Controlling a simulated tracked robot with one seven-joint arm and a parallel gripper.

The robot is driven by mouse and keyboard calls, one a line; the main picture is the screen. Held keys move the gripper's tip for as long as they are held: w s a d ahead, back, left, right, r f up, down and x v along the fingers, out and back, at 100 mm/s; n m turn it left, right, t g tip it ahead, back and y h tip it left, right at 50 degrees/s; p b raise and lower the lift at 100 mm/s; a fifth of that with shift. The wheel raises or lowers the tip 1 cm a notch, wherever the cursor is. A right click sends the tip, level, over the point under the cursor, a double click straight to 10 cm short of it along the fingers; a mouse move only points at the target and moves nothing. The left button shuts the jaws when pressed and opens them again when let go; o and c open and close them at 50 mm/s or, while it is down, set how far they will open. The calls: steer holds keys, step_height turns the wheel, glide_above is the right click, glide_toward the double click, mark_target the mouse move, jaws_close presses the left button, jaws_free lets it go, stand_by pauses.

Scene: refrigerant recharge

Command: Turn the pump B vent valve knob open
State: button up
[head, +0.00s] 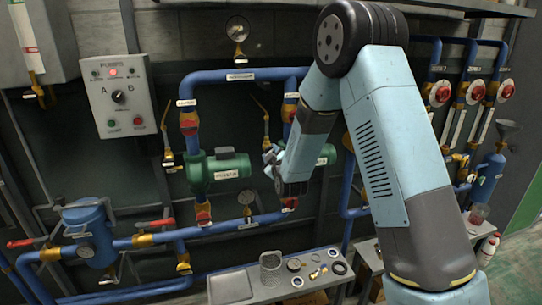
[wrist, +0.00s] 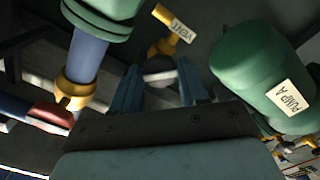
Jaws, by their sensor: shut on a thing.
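My gripper (head: 270,160) is between the two green pumps in the head view, at the left side of the right pump (head: 326,154). A green motor labelled PUMP A (wrist: 262,75) is at the right of the wrist view.
A green flange (wrist: 100,18) and blue pipe with a yellow collar (wrist: 75,90) stand close left of the fingers. The control box (head: 122,95) hangs at left. A bench (head: 235,288) with small parts is below. Blue pipes (head: 240,75) surround the pumps.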

steer(key=shift+f, duration=0.1)
steer(key=n, duration=0.4)
steer(key=shift+n, duration=0.3)
steer(key=n, duration=0.3)
steer(key=o, duration=1)
steer(key=shift+n, duration=0.3)
steer(key=shift+o, duration=0.2)
steer(key=v, duration=0.7)
